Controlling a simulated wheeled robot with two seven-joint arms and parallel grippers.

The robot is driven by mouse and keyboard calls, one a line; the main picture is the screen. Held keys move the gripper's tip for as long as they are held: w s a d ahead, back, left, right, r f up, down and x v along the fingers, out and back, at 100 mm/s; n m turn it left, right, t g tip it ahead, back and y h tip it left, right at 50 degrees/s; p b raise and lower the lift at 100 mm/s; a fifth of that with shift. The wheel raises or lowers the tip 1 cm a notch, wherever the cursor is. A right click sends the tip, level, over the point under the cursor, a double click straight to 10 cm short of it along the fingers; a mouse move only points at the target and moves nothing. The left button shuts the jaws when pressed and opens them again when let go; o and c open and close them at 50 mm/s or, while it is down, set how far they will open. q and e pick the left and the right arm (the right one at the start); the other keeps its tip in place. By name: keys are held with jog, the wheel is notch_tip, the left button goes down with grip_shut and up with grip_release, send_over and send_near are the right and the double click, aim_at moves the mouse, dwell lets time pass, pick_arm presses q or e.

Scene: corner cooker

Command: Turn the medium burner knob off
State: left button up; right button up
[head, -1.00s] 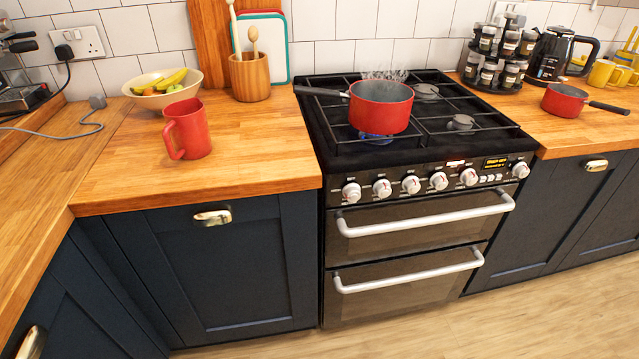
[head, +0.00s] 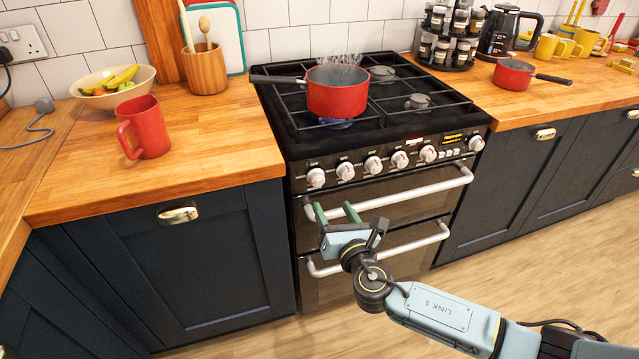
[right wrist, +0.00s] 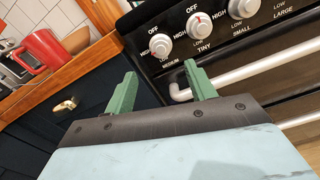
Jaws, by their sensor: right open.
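The medium burner knob (head: 315,178) is the leftmost white knob on the cooker's front panel. My right gripper (head: 336,210) is open and empty, in front of the upper oven door, below and apart from the knob. In the right wrist view its green fingers (right wrist: 160,80) are spread below the knob. A red pot (head: 337,95) steams on the hob, with a blue flame under it. My left gripper is out of view.
The upper oven handle (head: 400,197) runs below the knobs, close to my right gripper. More knobs (head: 374,165) stand in a row to the right. A red jug (head: 147,128) stands on the left counter. A red pan (head: 513,76) is on the right counter.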

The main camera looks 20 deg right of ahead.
aim_at(319, 183)
jog(key=w+b, duration=0.2)
jog(key=w, duration=0.7)
jog(key=shift+w+a+f, duration=0.1)
jog(key=shift+w+f, duration=0.05)
jog(key=shift+w, duration=0.15)
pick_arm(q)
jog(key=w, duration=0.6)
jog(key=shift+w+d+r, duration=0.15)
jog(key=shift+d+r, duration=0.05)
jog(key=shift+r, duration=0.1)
pick_arm(e)
jog(key=shift+w, duration=0.5)
jog(key=shift+c, duration=0.4)
jog(key=c, duration=0.7)
